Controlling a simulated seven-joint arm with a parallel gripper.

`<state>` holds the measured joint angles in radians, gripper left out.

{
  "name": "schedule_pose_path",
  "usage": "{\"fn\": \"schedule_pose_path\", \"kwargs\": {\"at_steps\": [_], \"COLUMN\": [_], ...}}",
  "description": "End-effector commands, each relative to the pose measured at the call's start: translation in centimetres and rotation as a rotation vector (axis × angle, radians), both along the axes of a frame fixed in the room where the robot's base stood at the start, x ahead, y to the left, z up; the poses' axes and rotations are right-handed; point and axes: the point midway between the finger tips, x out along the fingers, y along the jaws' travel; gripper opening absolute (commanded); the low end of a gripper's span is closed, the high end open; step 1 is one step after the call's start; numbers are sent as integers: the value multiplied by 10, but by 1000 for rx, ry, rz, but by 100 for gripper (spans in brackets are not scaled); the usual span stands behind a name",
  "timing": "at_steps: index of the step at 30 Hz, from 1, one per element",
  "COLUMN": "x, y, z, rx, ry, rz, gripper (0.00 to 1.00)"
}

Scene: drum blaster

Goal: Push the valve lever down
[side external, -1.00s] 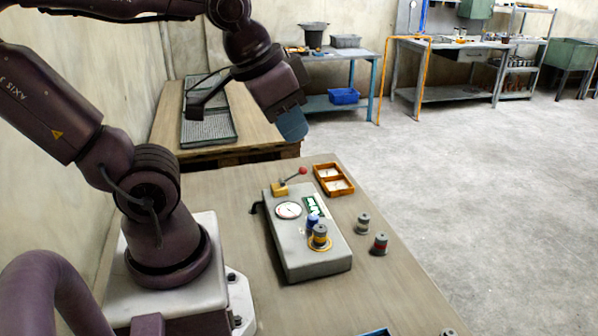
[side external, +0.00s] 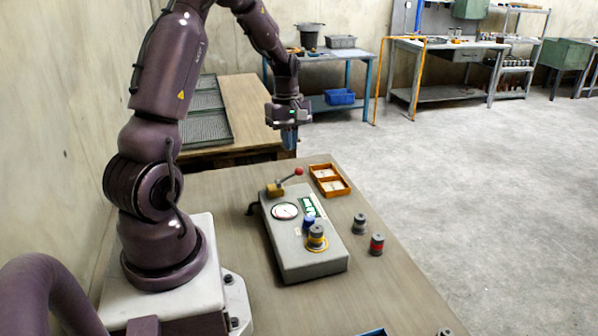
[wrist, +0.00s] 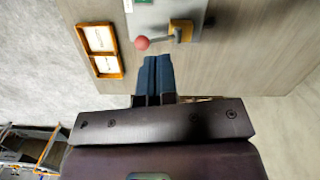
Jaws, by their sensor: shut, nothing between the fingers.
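The valve lever (side external: 289,178) is a thin rod with a red ball on its end, rising at a slant from a yellow block at the far end of a grey box (side external: 325,262). In the wrist view the lever's red ball (wrist: 142,43) shows just beyond the fingertips, slightly left. My gripper (side external: 289,148) points down above and behind the lever, apart from it. In the wrist view my gripper's blue fingers (wrist: 154,60) are together with nothing between them.
An orange two-part tray (side external: 330,180) lies right of the lever. The box carries a round gauge (side external: 285,211), a blue part (side external: 308,222) and a yellow-ringed spool (side external: 317,238). Two more spools (side external: 359,224) (side external: 377,244) stand on the table to the right.

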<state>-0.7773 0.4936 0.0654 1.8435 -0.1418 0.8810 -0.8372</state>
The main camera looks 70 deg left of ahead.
Motion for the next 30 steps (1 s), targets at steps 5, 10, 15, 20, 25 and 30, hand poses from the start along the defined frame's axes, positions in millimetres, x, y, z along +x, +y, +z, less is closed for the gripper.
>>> {"fn": "schedule_pose_path", "kwargs": {"at_steps": [5,10,15,20,25,30], "x": [17,20,20,20,20,20], "y": [27,28,28,27,27,25], "z": [-4,-2,-1,-1,-5,-22], "rx": [13,10,8,9,8,6], "ry": [-12,-10,-8,-8,-6,-3], "rz": [316,452,479,477,475,475], "gripper": [0,0,0,0,0,0]}}
